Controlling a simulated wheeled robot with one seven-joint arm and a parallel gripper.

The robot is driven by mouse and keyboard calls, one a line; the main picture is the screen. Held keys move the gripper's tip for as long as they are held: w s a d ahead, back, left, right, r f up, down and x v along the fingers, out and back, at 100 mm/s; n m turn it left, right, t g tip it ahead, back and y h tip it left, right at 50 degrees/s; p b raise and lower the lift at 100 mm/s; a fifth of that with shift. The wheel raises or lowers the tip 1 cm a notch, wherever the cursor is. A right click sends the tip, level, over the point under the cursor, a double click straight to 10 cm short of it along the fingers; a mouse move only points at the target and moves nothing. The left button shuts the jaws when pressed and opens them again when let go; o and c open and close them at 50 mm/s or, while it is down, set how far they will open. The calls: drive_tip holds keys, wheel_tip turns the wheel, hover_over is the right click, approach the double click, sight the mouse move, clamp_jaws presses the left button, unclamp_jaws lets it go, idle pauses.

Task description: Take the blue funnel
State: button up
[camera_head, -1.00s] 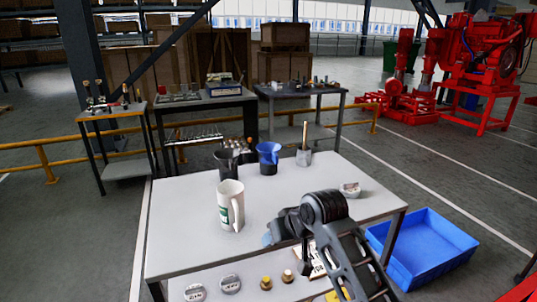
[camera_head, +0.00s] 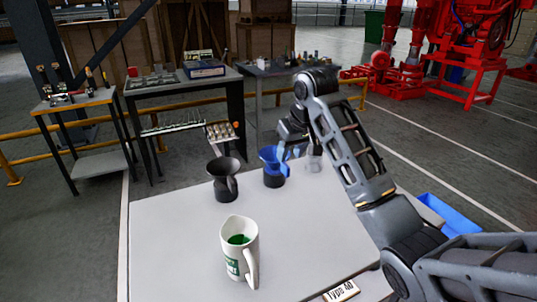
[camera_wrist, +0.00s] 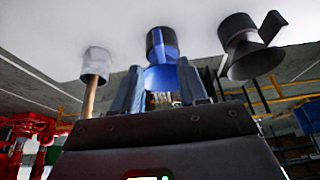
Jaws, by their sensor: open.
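The blue funnel (camera_head: 270,157) stands with its dark lower part on the far side of the white table (camera_head: 180,240). In the wrist view the blue funnel (camera_wrist: 160,76) lies straight ahead between my two fingers. My gripper (camera_head: 285,150) is at the funnel in the head view, partly covering its right side. In the wrist view my gripper (camera_wrist: 160,90) is open, with one finger on each side of the funnel. I cannot tell whether a finger touches it.
A black funnel (camera_head: 223,178) stands left of the blue one. A grey cup (camera_head: 313,160) with a wooden handle (camera_wrist: 90,98) stands to its right. A white mug (camera_head: 238,255) with green inside is nearer. A blue crate (camera_head: 450,213) is on the floor at right.

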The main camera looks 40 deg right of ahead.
sight(285, 164)
drive_tip(key=shift+w+d+r, duration=0.1)
drive_tip(key=shift+w+d, duration=0.2)
drive_tip(key=shift+w+d+f, duration=0.1)
drive_tip(key=shift+w+f, duration=0.1)
drive_tip(key=shift+f, duration=0.1)
drive_tip(key=shift+a+p+x, duration=0.15)
drive_tip(key=shift+p+x, duration=0.15)
drive_tip(key=shift+x, duration=1.4)
drive_tip(key=shift+a+p+x, duration=0.2)
drive_tip(key=shift+p+x, duration=0.1)
drive_tip(key=shift+x, duration=1.45)
drive_tip(key=shift+s, duration=0.15)
clamp_jaws()
